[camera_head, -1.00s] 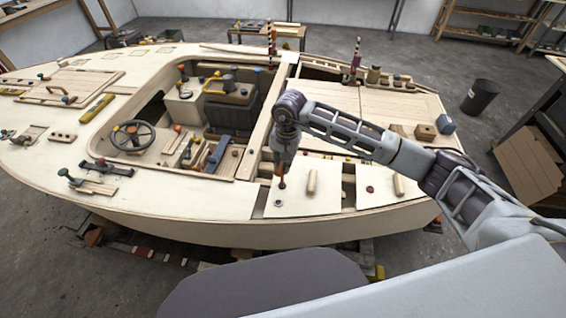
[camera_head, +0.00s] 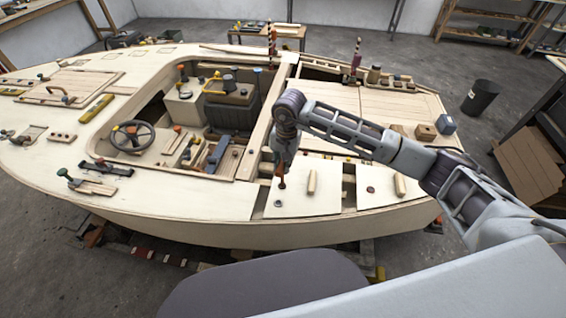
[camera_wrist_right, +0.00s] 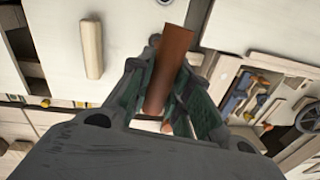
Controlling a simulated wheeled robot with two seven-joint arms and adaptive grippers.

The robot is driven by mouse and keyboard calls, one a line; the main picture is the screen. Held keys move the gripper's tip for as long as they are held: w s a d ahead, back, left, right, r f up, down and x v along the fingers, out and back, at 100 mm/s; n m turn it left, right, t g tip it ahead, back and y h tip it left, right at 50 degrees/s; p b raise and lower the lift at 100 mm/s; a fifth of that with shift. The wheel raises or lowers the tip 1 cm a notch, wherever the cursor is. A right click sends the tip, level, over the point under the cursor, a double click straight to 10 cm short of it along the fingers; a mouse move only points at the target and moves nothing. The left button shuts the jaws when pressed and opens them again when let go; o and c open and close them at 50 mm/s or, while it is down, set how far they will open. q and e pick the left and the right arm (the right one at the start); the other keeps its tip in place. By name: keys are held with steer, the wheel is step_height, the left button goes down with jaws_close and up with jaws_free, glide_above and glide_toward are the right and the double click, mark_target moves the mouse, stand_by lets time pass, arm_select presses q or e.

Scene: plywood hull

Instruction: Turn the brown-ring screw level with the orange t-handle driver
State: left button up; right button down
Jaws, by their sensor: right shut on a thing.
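My right gripper (camera_head: 281,166) is above the near pale panel of the hull. It is shut on an orange-brown cylindrical piece, which I take as the orange t-handle driver (camera_head: 282,182). In the right wrist view the driver (camera_wrist_right: 168,72) stands between the green-padded fingers (camera_wrist_right: 160,100); any crossbar is hidden. A brown-ring screw (camera_head: 370,190) sits in the panel to the right, apart from the driver. A grey-ringed screw (camera_head: 278,203) is just below the driver in the picture; it also shows at the top of the wrist view (camera_wrist_right: 165,2). My left gripper is out of view.
A wooden bar (camera_head: 312,182) stands close right of the driver, and another (camera_head: 400,185) beside the brown-ring screw. Gaps open between the deck panels. The cockpit with a steering wheel (camera_head: 132,135) lies to the left. A clamp (camera_head: 70,178) rests on the left deck.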

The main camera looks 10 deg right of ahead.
steer(key=shift+a+f+n+b, duration=0.1)
steer(key=shift+f+n+b, duration=0.1)
steer(key=shift+n+b, duration=1.5)
steer(key=shift+r+n+b, duration=0.1)
steer(key=shift+n+b, duration=0.5)
steer(key=shift+n, duration=0.1)
steer(key=shift+w+a+n+b, duration=0.1)
steer(key=shift+a+n+b, duration=0.05)
steer(key=shift+n+b, duration=0.7)
steer(key=shift+a+n+g+b, duration=0.1)
steer(key=shift+n+g+b, duration=0.2)
steer(key=shift+n+b, duration=1.1)
steer(key=shift+r+n, duration=0.1)
steer(key=shift+n, duration=0.15)
